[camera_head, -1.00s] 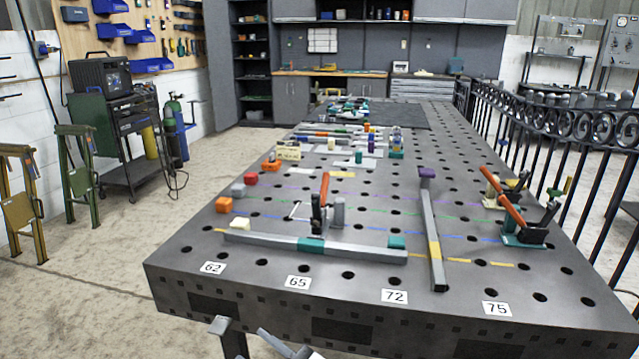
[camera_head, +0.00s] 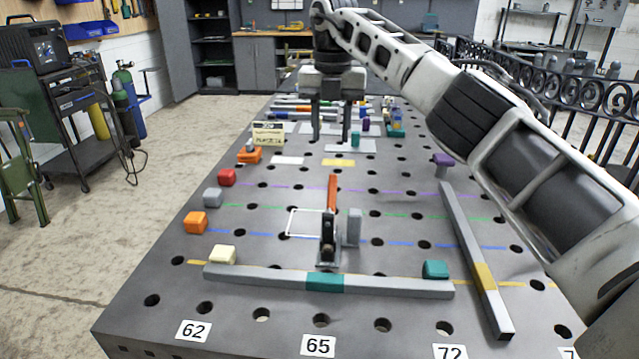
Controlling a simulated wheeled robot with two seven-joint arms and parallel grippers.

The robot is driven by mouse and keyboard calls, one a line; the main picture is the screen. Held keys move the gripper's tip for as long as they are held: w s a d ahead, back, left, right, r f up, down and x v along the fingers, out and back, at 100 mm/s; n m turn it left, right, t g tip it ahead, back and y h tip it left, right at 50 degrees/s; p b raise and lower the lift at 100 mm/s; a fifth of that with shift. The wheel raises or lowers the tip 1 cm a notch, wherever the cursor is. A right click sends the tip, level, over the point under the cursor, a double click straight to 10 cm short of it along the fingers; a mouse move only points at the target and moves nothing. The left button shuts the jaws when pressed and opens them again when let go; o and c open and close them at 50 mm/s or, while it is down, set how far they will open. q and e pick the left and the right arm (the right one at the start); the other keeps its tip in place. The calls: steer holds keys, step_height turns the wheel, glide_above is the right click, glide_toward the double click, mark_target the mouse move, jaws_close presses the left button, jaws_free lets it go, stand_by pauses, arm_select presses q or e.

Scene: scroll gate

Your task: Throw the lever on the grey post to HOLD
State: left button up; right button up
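The lever (camera_head: 332,194) has an orange handle and a dark clamp-like body, and its handle stands nearly upright. The short grey post (camera_head: 354,227) stands just right of the lever's body; whether they are joined I cannot tell. No HOLD mark is legible beside them. My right gripper (camera_head: 331,138) points down with its two fingers apart and empty. In the picture it is above the lever, farther back over the table, and not touching it. My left gripper is not in view.
A long grey bar (camera_head: 400,287) with a teal band lies in front of the lever. Another bar (camera_head: 459,236) with a yellow band lies to the right. Coloured blocks, including an orange one (camera_head: 195,222), line the left edge. A beige plate (camera_head: 268,134) stands farther back.

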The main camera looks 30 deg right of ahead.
mark_target(332, 187)
steer(key=f, duration=1.5)
steer(key=shift+s+d+f, duration=0.15)
steer(key=shift+s+d, duration=0.05)
jaws_close()
